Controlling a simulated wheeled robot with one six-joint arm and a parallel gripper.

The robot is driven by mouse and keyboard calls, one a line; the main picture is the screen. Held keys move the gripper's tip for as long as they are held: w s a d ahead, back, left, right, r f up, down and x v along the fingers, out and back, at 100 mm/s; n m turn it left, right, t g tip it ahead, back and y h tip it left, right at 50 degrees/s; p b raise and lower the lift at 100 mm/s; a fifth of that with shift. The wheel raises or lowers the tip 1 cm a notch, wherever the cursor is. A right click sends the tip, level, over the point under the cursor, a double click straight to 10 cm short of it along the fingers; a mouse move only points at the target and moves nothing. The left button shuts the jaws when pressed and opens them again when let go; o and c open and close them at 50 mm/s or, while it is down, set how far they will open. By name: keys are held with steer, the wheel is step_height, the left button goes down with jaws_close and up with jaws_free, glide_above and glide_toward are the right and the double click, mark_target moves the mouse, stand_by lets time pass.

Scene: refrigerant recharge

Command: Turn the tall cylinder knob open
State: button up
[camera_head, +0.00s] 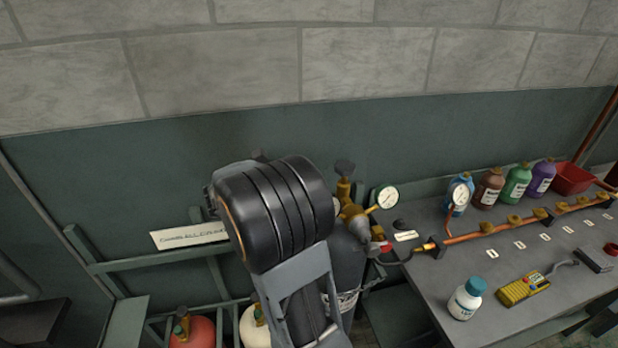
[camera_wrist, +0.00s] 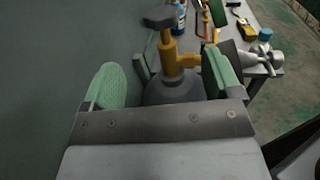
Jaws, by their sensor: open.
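The tall cylinder (camera_head: 348,262) is dark grey and stands upright at the left end of the bench, partly hidden by my arm. Its dark knob (camera_head: 345,167) sits on top of a brass valve (camera_head: 343,190). In the wrist view the knob (camera_wrist: 160,17) and the yellow valve stem (camera_wrist: 169,58) rise beyond my gripper (camera_wrist: 163,64). My gripper is open, with green-padded fingers spread to either side of the cylinder's grey top (camera_wrist: 175,90). Nothing is held. The right finger looks close to the valve's side outlet; I cannot tell whether they touch. In the head view my arm hides the gripper.
A pressure gauge (camera_head: 388,197) sticks out right of the valve. The bench (camera_head: 470,262) carries a copper pipe, several bottles, a yellow meter (camera_head: 522,289) and a white bottle (camera_head: 466,299). Shorter red (camera_head: 195,334) and cream cylinders stand low left. A wall is behind.

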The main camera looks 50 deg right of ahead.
mark_target(343, 166)
steer(key=w+d+m+g+y+b, duration=0.3)
steer(key=w+m+g+y+b, duration=0.15)
steer(key=b, duration=0.25)
steer(key=shift+g+h, duration=0.25)
steer(key=shift+g, duration=0.2)
steer(key=p+x, duration=0.1)
steer(key=x, duration=1.2)
steer(key=shift+s+f, duration=0.1)
steer(key=shift+s, duration=0.3)
steer(key=shift+c, duration=0.4)
steer(key=c, duration=0.8)
steer(key=shift+r+n+t+h+p, duration=0.2)
steer(key=shift+n+t+h+p, duration=0.1)
steer(key=shift+n+t+h, duration=0.35)
steer(key=shift+c, duration=0.2)
steer(key=shift+s+n+t+h, duration=0.1)
steer(key=shift+n+t+h, duration=0.25)
steer(key=shift+n+t, duration=0.1)
steer(key=shift+f+n+t+h, duration=0.2)
steer(key=shift+n+t+h, duration=1.05)
steer(key=shift+t, duration=0.55)
